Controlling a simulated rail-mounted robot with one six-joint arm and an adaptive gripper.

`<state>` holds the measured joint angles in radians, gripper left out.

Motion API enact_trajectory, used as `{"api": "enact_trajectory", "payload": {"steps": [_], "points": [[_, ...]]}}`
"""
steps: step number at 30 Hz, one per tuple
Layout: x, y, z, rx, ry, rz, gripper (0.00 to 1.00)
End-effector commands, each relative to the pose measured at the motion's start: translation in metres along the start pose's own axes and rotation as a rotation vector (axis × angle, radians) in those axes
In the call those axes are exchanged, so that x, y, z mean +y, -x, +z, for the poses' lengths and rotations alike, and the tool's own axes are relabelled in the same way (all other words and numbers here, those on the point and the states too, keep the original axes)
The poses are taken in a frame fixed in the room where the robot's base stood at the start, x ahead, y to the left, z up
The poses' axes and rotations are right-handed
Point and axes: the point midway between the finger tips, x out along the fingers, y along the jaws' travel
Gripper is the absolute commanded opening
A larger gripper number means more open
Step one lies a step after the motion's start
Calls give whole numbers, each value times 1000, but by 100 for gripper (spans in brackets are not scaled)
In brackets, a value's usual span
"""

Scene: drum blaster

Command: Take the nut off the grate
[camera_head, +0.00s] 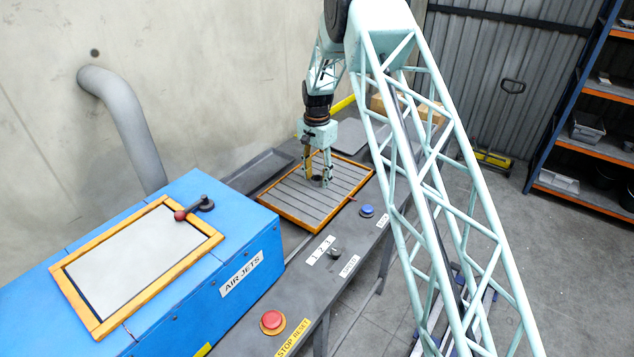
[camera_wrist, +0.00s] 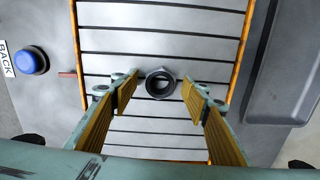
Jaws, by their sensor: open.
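A dark hexagonal nut (camera_wrist: 160,84) lies on the slatted grate (camera_wrist: 202,45) with its round hole facing up. My gripper (camera_wrist: 160,95) is open above the grate, with one yellow-padded finger toward each side of the nut and a gap on both sides. In the head view my gripper (camera_head: 318,172) points down over the orange-framed grate (camera_head: 292,195). The nut (camera_head: 317,181) shows there small and dark between the fingers, partly covered by them.
A blue AIR JETS cabinet (camera_head: 235,235) with an orange-framed lid stands at the left. A blue button (camera_head: 367,211), a red stop button (camera_head: 272,319) and a dark knob (camera_head: 334,252) sit on the bench's front strip. A grey tray (camera_head: 258,170) lies behind the grate.

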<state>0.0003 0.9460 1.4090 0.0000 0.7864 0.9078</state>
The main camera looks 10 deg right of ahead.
Motion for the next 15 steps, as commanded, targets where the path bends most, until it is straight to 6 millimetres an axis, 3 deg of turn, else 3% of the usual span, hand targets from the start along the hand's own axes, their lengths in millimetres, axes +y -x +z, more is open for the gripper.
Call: {"api": "enact_trajectory", "payload": {"steps": [10, 15], "points": [[0, 0, 0, 0, 0, 0, 42], [0, 0, 0, 0, 0, 0, 27]]}}
